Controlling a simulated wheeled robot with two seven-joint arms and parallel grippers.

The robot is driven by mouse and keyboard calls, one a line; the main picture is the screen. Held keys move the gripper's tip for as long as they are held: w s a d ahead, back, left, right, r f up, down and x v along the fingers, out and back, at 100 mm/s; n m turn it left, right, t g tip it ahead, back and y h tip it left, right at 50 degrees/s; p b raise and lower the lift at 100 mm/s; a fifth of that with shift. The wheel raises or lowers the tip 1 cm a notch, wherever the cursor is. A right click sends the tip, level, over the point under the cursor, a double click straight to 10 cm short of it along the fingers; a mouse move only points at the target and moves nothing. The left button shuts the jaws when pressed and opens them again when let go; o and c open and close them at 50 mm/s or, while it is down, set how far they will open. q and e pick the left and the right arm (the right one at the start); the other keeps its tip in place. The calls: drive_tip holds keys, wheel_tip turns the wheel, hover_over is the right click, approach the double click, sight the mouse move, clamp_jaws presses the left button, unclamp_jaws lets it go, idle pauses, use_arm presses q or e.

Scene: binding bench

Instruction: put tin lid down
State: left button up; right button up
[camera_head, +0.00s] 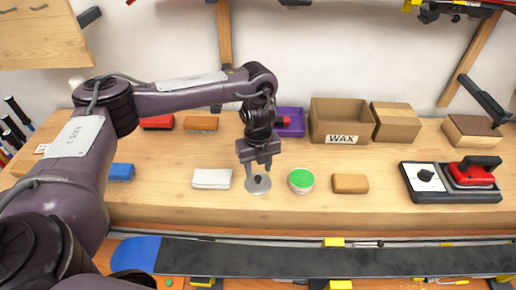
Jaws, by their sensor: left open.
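The tin lid (258,186) is a grey metal disc with a dark knob in its middle. It lies flat on the wooden bench (330,210), near the front edge. My left gripper (257,168) is open and points down just above the lid; whether its fingers touch the knob I cannot tell. A round tin with a green top (301,180) stands just right of the lid. My right gripper is not in view.
A white folded cloth (212,179) lies left of the lid, and a tan block (350,183) lies right of the tin. Behind are a purple tray (290,114) and the WAX box (341,121). A red iron (475,172) sits at right. A ski or board (330,258) runs along the front.

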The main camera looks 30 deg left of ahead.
sight(258, 177)
use_arm(q)
wheel_tip(258, 177, up, 9)
drive_tip(key=shift+f+p, duration=0.15)
drive_tip(key=shift+p, duration=0.3)
idle(0.4)
